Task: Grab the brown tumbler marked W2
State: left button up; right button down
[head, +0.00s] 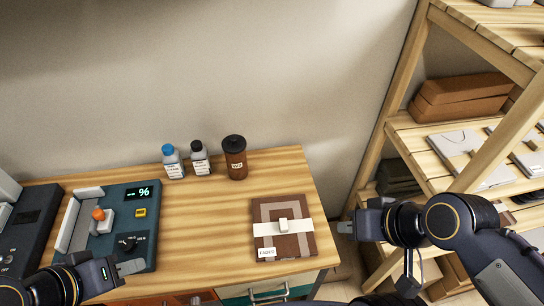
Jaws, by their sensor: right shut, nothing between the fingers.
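The brown tumbler (236,163) stands upright near the back of the wooden table, with a black lid and a small white label; the label is too small to read for certain. My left gripper (132,267) is at the front left, over the front edge of the teal device and well apart from the tumbler. Whether its fingers are open or shut is not clear. My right gripper (346,227) is shut and empty, just off the table's right edge, to the right of and in front of the tumbler.
A blue-capped bottle (173,163) and a black-capped bottle (200,159) stand left of the tumbler. A brown box with a pale strap (283,229) lies at the front right. The teal device (142,222) fills the left. Wooden shelves (440,130) stand at right. The table's middle (205,220) is clear.

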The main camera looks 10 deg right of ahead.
aim_at(237, 164)
jog(key=j+u, duration=0.15)
jog(key=j, duration=0.3)
jog(key=i+j+u, duration=0.2)
jog(key=j, duration=0.25)
jog(key=j+u, duration=0.15)
jog(key=j, duration=0.3)
